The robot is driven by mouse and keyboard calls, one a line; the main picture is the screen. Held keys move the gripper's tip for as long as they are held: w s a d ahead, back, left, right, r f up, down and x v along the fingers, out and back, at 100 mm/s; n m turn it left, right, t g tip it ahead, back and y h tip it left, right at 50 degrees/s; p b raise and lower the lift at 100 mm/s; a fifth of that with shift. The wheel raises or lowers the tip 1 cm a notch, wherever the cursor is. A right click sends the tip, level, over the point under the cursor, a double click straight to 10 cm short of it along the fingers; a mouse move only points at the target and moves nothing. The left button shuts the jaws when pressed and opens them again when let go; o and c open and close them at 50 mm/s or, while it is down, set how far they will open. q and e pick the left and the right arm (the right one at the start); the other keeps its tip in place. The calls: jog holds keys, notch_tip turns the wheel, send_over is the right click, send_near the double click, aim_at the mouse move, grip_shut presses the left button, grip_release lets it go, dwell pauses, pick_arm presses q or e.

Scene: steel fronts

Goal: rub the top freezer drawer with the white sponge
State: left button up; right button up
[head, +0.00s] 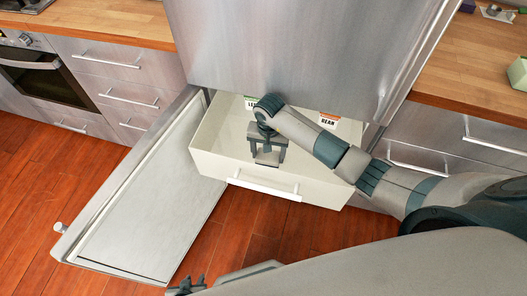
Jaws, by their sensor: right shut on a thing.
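The top freezer drawer (210,143), cream with a white bar handle (263,188), is pulled out below a steel front. The freezer door (140,205) stands open to its left. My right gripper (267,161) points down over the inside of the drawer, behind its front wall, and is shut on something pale. This fits the white sponge, but it blends with the drawer, and I cannot tell whether it touches a surface. My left gripper (187,286) shows only in part at the bottom edge; its opening cannot be told.
Packs with a green label (250,102) and an orange label (329,120) are at the back of the drawer. Wooden counters (115,20) run on both sides, with a pale green block (518,74) on the right one. The wood floor at left is clear.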

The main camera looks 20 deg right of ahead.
jog(key=shift+s+d, duration=0.5)
jog(key=shift+d, duration=0.25)
jog(key=shift+f, duration=0.15)
jog(key=shift+w+a+b, duration=0.8)
jog(key=shift+a+b, duration=0.15)
jog(key=shift+a, duration=0.2)
jog(key=shift+w+a, duration=0.3)
jog(key=shift+a, duration=0.2)
